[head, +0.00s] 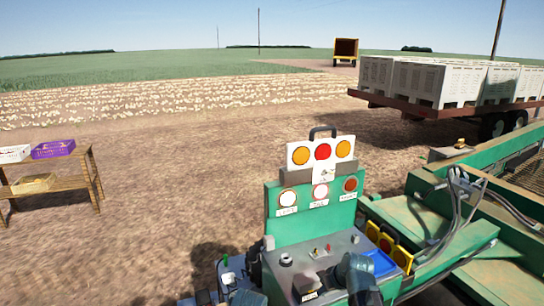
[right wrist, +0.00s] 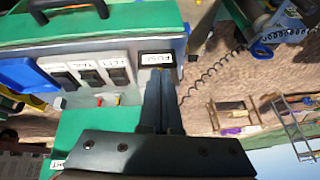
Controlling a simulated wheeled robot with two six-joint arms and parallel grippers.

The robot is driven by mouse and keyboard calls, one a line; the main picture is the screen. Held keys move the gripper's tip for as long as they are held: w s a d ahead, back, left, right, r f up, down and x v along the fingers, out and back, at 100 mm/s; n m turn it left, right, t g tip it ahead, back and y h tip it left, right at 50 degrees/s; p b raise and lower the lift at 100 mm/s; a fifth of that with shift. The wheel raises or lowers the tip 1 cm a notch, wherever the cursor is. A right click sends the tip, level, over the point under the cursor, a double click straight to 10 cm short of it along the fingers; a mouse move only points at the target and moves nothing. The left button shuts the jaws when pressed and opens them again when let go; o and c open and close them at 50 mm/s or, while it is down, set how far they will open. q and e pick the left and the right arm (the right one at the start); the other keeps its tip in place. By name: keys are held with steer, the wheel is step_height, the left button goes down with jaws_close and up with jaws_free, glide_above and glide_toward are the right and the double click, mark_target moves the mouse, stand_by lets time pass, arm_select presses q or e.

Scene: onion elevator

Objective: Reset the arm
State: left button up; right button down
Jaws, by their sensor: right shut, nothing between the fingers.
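A grey control box (head: 320,262) stands in front of me, with a green board (head: 300,208) of lamps behind it. My right gripper shows in the right wrist view (right wrist: 160,76). Its fingers are shut with nothing between them. Their tips are close to a label reading FUSE (right wrist: 158,58) on the box's face. I cannot tell whether they touch it. A row of labelled black rocker switches (right wrist: 90,77) is left of the tips in that view. I cannot make out my left gripper.
A white panel (head: 322,166) with orange and red lamps tops the board. A blue tray (head: 380,262) is at the box's right. Green machinery (head: 475,240) fills the right side. A wooden rack (head: 85,170) with crates stands far left. Open soil lies between rack and box.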

steer(key=s+f+m+g+h, duration=0.3)
steer(key=s+g, duration=0.2)
steer(key=s, duration=1.1)
steer(key=s+a+f+n+b, duration=0.1)
steer(key=a+f+b, duration=0.3)
steer(key=f+b, duration=0.2)
steer(key=s+a+f+n+b, duration=0.1)
steer(key=s+a+f+b, duration=0.1)
steer(key=f+b, duration=0.5)
steer(key=s+a+f+n+h+b, duration=0.1)
steer(key=a+f+n+b, duration=0.1)
steer(key=a+f+b, duration=0.3)
step_height(320, 180, down, 2)
steer(key=b, duration=0.3)
steer(key=shift+s+a+f, duration=0.15)
steer(key=shift+a+f, duration=0.1)
steer(key=shift+a, duration=0.05)
